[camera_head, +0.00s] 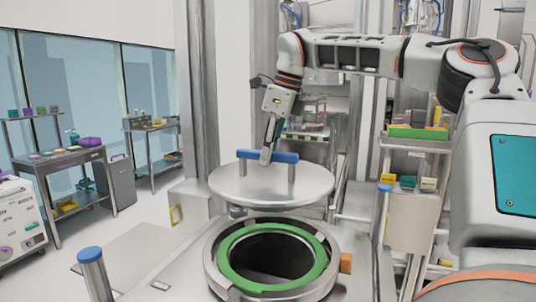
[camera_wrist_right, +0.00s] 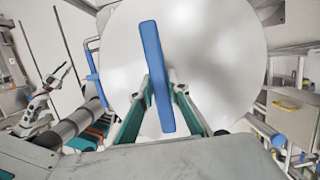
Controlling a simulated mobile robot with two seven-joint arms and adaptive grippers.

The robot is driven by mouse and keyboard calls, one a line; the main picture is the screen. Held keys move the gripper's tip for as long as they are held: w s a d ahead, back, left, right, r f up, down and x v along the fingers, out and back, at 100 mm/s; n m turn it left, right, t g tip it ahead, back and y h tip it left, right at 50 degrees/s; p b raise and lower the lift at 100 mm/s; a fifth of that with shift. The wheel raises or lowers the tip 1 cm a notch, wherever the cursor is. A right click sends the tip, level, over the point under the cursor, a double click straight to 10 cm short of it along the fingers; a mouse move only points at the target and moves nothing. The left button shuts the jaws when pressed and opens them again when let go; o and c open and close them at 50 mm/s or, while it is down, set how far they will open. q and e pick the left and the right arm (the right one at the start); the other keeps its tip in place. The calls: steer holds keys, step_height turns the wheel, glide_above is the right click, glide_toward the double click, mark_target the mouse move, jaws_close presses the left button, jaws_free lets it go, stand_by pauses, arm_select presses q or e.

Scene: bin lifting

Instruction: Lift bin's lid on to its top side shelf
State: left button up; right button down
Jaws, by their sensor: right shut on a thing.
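The round grey metal lid (camera_head: 232,187) carries a blue bar handle (camera_head: 285,157) on two posts. The lid is held roughly level, raised clear above and behind the open bin (camera_head: 212,262). The bin has a green ring around a dark opening. In the right wrist view, the lid (camera_wrist_right: 215,60) lies behind the blue handle (camera_wrist_right: 151,50), which passes between my right gripper's fingers (camera_wrist_right: 160,92).
Blue-capped posts stand at the bin's front left (camera_head: 90,255) and right (camera_head: 384,188). An orange block (camera_head: 346,263) sits at the bin's right edge. A loaded shelf (camera_head: 416,140) stands to the right, and a metal column (camera_head: 198,100) rises behind the lid.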

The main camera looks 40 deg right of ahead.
steer(key=shift+r, duration=3)
